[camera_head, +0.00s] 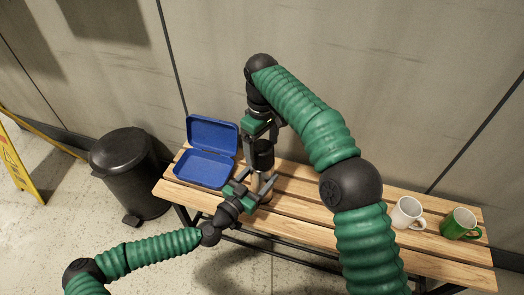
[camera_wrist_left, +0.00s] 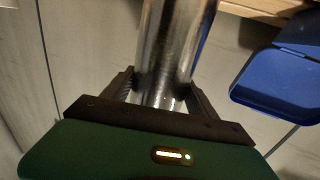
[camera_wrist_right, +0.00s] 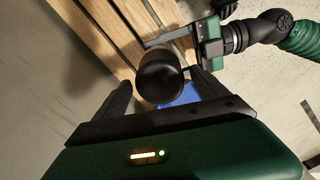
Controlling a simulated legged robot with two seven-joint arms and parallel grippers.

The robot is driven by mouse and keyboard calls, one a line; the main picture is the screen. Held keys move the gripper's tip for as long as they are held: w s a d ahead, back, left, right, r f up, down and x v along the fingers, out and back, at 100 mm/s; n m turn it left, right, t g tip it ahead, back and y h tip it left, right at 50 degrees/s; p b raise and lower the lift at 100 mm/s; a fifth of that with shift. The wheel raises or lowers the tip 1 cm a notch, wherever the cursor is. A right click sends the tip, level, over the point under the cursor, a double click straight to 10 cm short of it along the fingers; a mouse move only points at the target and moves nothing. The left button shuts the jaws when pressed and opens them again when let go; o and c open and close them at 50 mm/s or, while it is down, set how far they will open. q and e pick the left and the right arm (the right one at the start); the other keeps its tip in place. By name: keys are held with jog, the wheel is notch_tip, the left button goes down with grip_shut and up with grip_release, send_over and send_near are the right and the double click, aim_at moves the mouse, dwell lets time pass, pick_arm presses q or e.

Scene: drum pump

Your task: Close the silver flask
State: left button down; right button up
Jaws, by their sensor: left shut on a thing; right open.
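The silver flask (camera_head: 262,183) is upright over the bench, its shiny metal body also showing in the left wrist view (camera_wrist_left: 175,45). My left gripper (camera_head: 256,186) is shut on the flask's body from the side; its fingers flank the metal in the left wrist view (camera_wrist_left: 163,88). A black cap (camera_head: 262,155) is at the flask's top; I cannot tell whether it is seated tightly. My right gripper (camera_head: 261,135) is above it, pointing down and open. In the right wrist view the cap (camera_wrist_right: 160,78) is between the spread fingers (camera_wrist_right: 160,92) and hides the flask.
An open blue box (camera_head: 205,167) stands on the slatted wooden bench (camera_head: 310,190), left of the flask. A white mug (camera_head: 405,212) and a green mug (camera_head: 459,222) stand at the right end. A black bin (camera_head: 127,170) is left of the bench; a wall is behind.

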jog(key=shift+f, duration=1.8)
jog(key=shift+c, duration=0.2)
jog(key=c, duration=1.4)
jog(key=o, duration=1.6)
jog(key=shift+r, duration=0.1)
notch_tip(320, 180, up, 7)
jog(key=shift+w+r, duration=0.1)
pick_arm(q)
jog(key=shift+c, duration=0.8)
grip_release()
